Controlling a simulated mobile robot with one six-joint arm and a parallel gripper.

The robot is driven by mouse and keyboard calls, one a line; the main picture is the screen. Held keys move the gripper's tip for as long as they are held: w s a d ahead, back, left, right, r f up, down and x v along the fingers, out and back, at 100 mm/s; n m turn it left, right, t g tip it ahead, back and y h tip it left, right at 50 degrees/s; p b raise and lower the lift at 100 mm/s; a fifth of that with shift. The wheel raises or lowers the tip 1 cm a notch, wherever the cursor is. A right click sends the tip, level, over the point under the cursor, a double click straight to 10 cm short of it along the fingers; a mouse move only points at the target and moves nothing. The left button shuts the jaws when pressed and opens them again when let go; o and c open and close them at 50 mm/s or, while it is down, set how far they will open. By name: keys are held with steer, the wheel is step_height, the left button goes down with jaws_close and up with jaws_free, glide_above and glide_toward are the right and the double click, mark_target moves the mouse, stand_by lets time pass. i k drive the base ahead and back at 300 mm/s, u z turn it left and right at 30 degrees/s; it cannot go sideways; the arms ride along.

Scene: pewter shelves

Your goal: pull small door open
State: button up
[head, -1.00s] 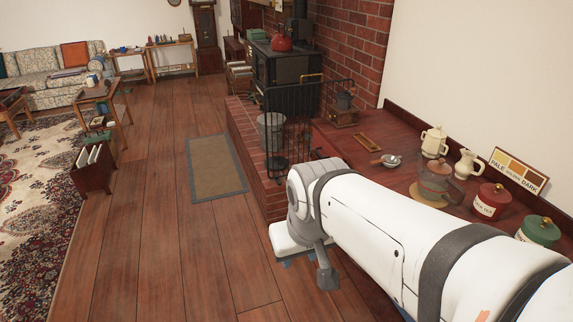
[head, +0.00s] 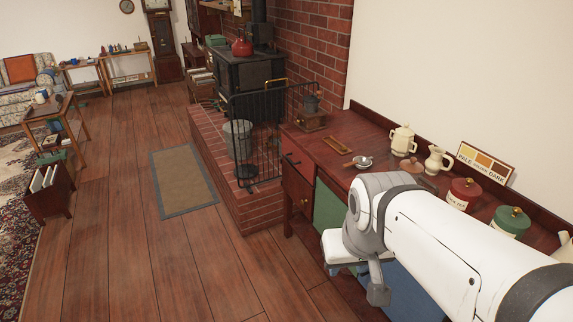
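A small reddish-brown wooden door (head: 297,190) with a round knob is on the front of the wooden counter, below a drawer (head: 292,158) with a dark handle. It looks shut. My white arm reaches in from the lower right, in front of the counter. The end of my arm, around my gripper (head: 378,290), is right of the small door and apart from it. The fingers are not clear, so I cannot see whether they are open. My arm hides the counter front farther right.
A green panel (head: 328,210) and a blue surface (head: 415,292) are on the counter's front. Pots and canisters stand on the counter top (head: 322,150). A brick hearth (head: 235,178) with a black fireguard (head: 268,130) is to the left. The wood floor (head: 190,265) in front is clear.

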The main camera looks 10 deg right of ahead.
mark_target(300, 191)
steer(key=z, duration=0.05)
steer(key=i, duration=1.5)
steer(key=z, duration=0.05)
steer(key=k, duration=0.65)
steer(key=u, duration=0.65)
steer(key=i, duration=1.1)
steer(key=u, duration=0.05)
